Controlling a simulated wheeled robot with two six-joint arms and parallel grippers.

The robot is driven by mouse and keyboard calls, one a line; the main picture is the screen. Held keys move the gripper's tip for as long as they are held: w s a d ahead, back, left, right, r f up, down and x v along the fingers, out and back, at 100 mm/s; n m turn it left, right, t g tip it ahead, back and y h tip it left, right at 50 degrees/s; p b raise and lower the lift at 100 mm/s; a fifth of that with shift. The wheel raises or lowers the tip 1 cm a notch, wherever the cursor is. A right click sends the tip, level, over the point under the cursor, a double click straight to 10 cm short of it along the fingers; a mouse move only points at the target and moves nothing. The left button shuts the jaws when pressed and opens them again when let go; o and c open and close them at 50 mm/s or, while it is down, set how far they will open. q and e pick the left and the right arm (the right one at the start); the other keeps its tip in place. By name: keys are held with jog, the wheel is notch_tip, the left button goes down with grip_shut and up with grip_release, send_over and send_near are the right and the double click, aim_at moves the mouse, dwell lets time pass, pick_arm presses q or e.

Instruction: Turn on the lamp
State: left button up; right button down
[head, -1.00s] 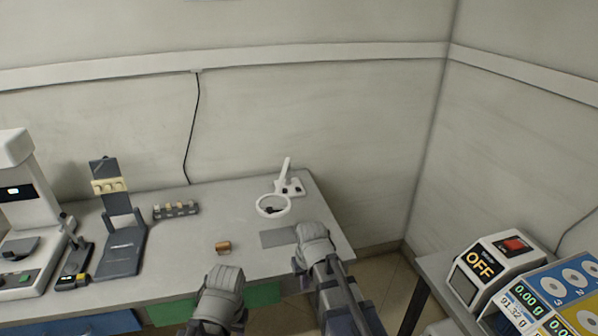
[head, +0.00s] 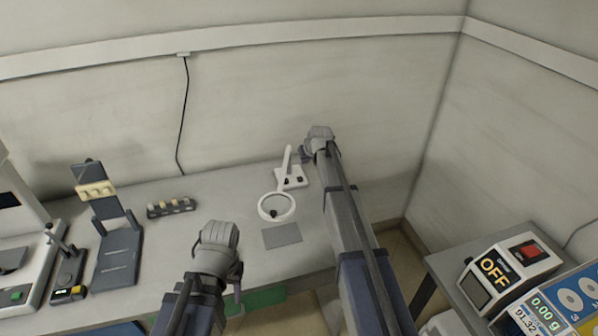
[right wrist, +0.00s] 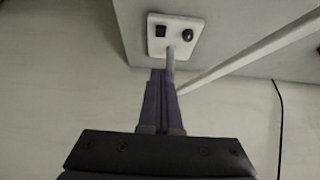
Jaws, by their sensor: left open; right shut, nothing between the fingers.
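The lamp is a white magnifier lamp with a round ring (head: 263,208), an upright arm (head: 286,163) and a flat base at the back right of the table. In the right wrist view its base (right wrist: 175,22) carries a black square switch (right wrist: 161,30) and a dark round knob (right wrist: 187,35). My right gripper (head: 305,155) is beside the lamp's arm at the base's back edge. In the right wrist view its fingers (right wrist: 160,73) are shut, empty and close to the base; contact cannot be told. My left gripper (head: 237,290) is open, low at the table's front edge.
A grey mat (head: 282,236) lies in front of the lamp. A small rack (head: 171,208), a dark stand (head: 120,250) and a microscope-like device (head: 30,260) are on the left. A box marked OFF (head: 510,266) with a red switch stands on the right table.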

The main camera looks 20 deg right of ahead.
dwell(0.3)
jog(key=b, duration=0.9)
send_over(300, 178)
jog(key=s, duration=0.2)
notch_tip(300, 178, down, 9)
jog(key=shift+w+r, duration=0.1)
jog(key=shift+r, duration=0.05)
jog(key=shift+s+f+b, duration=0.15)
jog(key=shift+f+b, duration=0.35)
jog(key=shift+f, duration=0.1)
jog(key=shift+s+f+b, duration=0.15)
jog(key=shift+f+b, duration=0.3)
jog(key=shift+f, duration=0.1)
jog(key=shift+s+f+b, duration=0.1)
jog(key=shift+f+b, duration=0.45)
jog(key=shift+b, duration=0.05)
